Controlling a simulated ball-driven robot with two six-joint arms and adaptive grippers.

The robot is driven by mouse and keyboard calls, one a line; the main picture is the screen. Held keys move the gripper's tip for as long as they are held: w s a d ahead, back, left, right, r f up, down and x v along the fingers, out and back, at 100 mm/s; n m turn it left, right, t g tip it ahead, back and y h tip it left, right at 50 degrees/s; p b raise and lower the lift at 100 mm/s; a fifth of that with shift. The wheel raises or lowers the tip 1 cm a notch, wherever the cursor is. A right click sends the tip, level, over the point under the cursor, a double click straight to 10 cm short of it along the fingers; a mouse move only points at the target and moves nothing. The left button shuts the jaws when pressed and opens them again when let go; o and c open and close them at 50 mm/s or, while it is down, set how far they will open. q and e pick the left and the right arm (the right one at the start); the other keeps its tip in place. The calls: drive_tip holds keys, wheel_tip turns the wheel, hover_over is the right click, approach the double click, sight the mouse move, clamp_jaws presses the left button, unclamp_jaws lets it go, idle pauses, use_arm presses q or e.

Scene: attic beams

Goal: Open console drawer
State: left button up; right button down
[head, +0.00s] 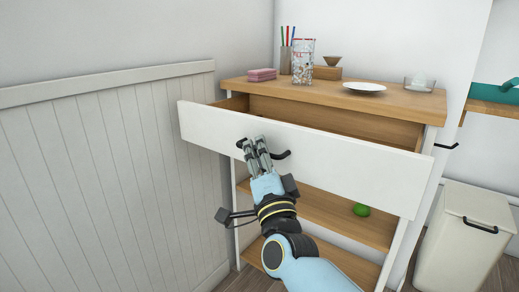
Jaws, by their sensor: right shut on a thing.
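The console (432,106) is a wooden-topped unit with a white-fronted drawer and open shelves below. Its drawer (350,162) is pulled out, and the wooden inside shows behind the white front. A dark handle (283,155) sits on the drawer front, partly hidden by my gripper. My right gripper (252,143) is shut on the handle, its fingers against the drawer front left of the middle. My left gripper is not in view.
On the console top are a pink stack (262,74), a patterned glass (302,62), a pencil cup, a white plate (364,87) and a glass dish (419,84). A green fruit (361,210) lies on a shelf. A white bin (464,235) stands right; a panelled wall (100,170) is left.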

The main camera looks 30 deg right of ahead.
drive_tip(key=shift+f, duration=0.35)
drive_tip(key=c, duration=1.7)
unclamp_jaws()
drive_tip(key=shift+o, duration=0.2)
drive_tip(key=shift+r, duration=0.1)
drive_tip(key=v, duration=1.2)
drive_tip(key=shift+r, duration=0.15)
